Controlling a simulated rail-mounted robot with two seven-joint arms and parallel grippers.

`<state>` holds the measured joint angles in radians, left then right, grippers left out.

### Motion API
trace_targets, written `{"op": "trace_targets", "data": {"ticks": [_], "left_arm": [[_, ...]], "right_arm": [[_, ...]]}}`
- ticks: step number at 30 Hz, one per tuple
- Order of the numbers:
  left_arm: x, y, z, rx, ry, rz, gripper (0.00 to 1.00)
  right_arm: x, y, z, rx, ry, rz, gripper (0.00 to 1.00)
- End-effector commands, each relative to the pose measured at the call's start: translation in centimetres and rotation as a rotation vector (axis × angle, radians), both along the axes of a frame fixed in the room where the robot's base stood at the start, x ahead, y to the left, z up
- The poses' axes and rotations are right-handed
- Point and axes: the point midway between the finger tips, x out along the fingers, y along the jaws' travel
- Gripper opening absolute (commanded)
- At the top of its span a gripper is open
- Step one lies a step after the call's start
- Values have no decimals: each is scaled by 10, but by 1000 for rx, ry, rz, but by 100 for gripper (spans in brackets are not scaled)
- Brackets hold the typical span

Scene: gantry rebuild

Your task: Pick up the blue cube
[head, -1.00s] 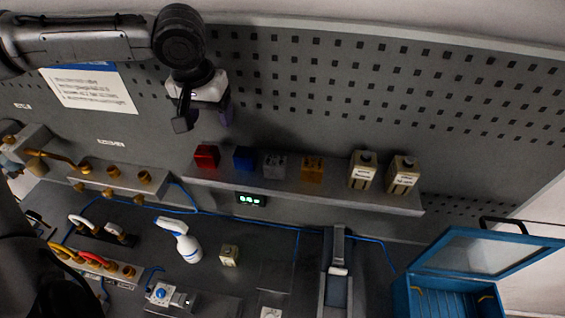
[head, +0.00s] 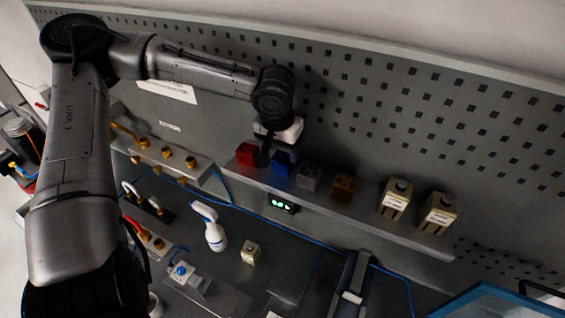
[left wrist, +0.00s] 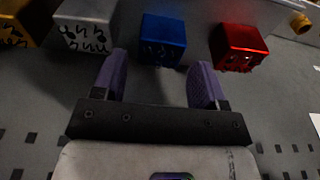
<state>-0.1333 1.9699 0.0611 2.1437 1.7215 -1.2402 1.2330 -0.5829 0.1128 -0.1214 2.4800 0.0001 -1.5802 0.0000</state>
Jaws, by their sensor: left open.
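The blue cube (head: 282,171) sits on the grey shelf (head: 375,218) between the red cube (head: 246,154) and the grey cube (head: 308,178). My left gripper (head: 277,157) is just above and behind it in the head view, partly covering its top. In the left wrist view the gripper (left wrist: 159,68) is open and empty, with its two purple fingers apart. The blue cube (left wrist: 163,36) lies just beyond the fingertips, lined up with the gap and apart from both fingers. My right gripper is not in view.
The red cube (left wrist: 239,46) and the grey cube (left wrist: 86,26) flank the blue one closely. The perforated panel (head: 400,110) rises behind. A spray bottle (head: 210,225) stands below.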

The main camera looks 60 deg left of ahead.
Motion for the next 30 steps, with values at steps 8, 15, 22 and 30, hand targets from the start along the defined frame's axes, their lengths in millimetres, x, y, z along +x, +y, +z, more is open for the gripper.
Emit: {"op": "trace_targets", "data": {"ticks": [8, 15, 22, 30], "left_arm": [[4, 6, -26, 0, 5, -1, 66], [7, 8, -48, 1, 2, 1, 66], [8, 8, -51, 0, -1, 1, 66], [8, 8, -51, 1, 0, 1, 49]], "right_arm": [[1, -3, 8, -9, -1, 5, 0], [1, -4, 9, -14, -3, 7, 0], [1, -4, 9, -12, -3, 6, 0], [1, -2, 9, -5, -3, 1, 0]]}}
